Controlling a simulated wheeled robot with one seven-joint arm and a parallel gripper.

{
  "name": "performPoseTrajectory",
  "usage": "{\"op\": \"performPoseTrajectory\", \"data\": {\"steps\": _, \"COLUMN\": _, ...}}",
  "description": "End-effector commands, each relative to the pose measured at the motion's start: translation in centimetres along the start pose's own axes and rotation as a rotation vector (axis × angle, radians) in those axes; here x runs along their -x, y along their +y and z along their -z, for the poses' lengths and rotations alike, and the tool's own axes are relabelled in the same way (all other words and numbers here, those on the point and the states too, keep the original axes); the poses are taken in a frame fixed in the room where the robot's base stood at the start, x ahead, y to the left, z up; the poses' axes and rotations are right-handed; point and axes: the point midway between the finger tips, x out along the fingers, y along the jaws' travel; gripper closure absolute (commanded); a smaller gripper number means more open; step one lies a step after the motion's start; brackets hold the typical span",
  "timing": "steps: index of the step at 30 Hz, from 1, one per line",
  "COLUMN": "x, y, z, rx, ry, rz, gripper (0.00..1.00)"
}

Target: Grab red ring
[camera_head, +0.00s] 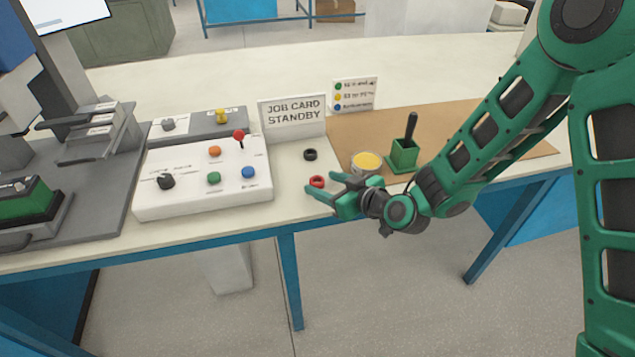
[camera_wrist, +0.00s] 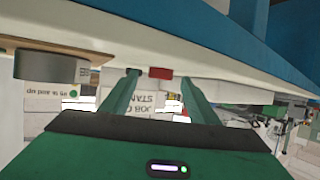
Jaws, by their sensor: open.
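The small red ring (camera_head: 317,181) lies on the pale tabletop near its front edge, just right of the white button panel. My gripper (camera_head: 322,184) is open, with its two green fingers reaching left toward the ring. In the wrist view, which looks upside down, the red ring (camera_wrist: 160,73) shows just beyond and between the fingertips of my gripper (camera_wrist: 159,80). The fingers stand apart with nothing held. I cannot tell whether the tips reach around the ring.
A black ring (camera_head: 310,154) lies behind the red one. A yellow-topped round tin (camera_head: 366,160) and a green holder with a black handle (camera_head: 404,154) stand near my wrist. The button panel (camera_head: 150,205) and job card sign (camera_head: 293,113) border the left and back.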

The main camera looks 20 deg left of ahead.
Motion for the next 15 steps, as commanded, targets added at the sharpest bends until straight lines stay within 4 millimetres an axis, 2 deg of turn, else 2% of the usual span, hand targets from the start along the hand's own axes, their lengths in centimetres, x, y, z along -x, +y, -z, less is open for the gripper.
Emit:
{"op": "performPoseTrajectory", "data": {"steps": 3, "x": -1.02, "y": -0.02, "z": 0.02, "rx": 0.000, "ry": 0.001, "rz": 0.000, "gripper": 0.45}}
{"op": "performPoseTrajectory", "data": {"steps": 11, "x": -1.21, "y": 0.03, "z": 0.00, "rx": 0.000, "ry": 0.000, "rz": -0.001, "gripper": 0.45}}
{"op": "performPoseTrajectory", "data": {"steps": 15, "x": -1.20, "y": 0.02, "z": 0.00, "rx": 0.000, "ry": 0.000, "rz": 0.000, "gripper": 0.76}}
